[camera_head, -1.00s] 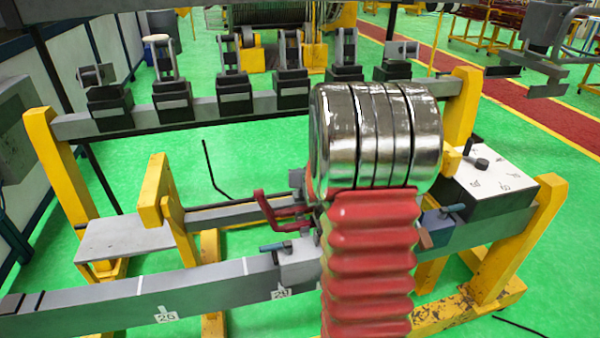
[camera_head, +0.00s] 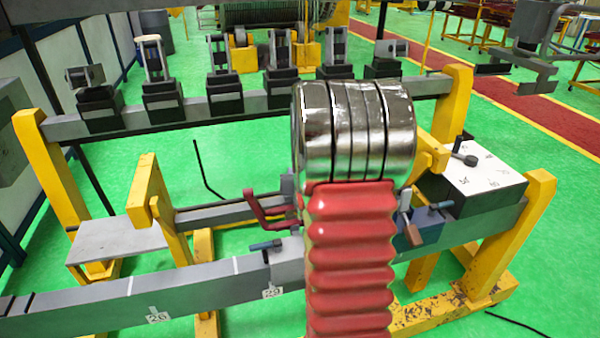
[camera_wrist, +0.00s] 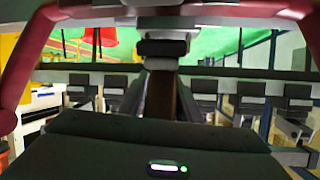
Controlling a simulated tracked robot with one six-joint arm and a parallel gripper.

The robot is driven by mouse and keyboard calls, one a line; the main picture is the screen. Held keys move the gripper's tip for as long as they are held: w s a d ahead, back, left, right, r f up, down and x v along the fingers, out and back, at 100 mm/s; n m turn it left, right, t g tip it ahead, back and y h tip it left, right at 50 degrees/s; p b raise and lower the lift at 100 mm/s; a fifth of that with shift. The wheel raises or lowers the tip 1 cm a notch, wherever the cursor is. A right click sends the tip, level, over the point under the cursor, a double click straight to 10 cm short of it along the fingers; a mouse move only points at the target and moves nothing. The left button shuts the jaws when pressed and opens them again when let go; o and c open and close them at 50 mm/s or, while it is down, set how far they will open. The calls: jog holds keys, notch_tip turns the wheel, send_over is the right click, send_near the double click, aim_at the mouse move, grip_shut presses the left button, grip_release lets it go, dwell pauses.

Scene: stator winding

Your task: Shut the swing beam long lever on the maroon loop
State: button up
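In the head view a maroon loop (camera_head: 262,210) stands out left of my arm over the rail. Another reddish-brown piece (camera_head: 405,200) shows right of my arm; whether it belongs to the loop I cannot tell. My chrome wrist and red bellows hide the middle and my gripper's fingers. In the wrist view the maroon loop (camera_wrist: 40,60) rises at left, crosses the top and comes down at right. My gripper (camera_wrist: 163,100) seems to be the dark shape pointing away below the loop's crossbar. Its jaws do not show clearly, nor does any contact. I cannot make out the long lever for certain.
A grey beam (camera_head: 200,295) with numbered marks runs along the front. A blue-handled clamp (camera_head: 267,245) sits on it. A row of dark blocks with pulleys stands on the rear beam (camera_head: 195,108). A white-topped box (camera_head: 485,175) is at right. Yellow posts (camera_head: 520,245) flank the frame.

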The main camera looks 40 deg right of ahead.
jog(key=o, duration=0.3)
jog(key=shift+r, duration=0.1)
jog(key=shift+w+r, duration=0.1)
notch_tip(320, 180, up, 10)
dwell(0.6)
dwell(0.5)
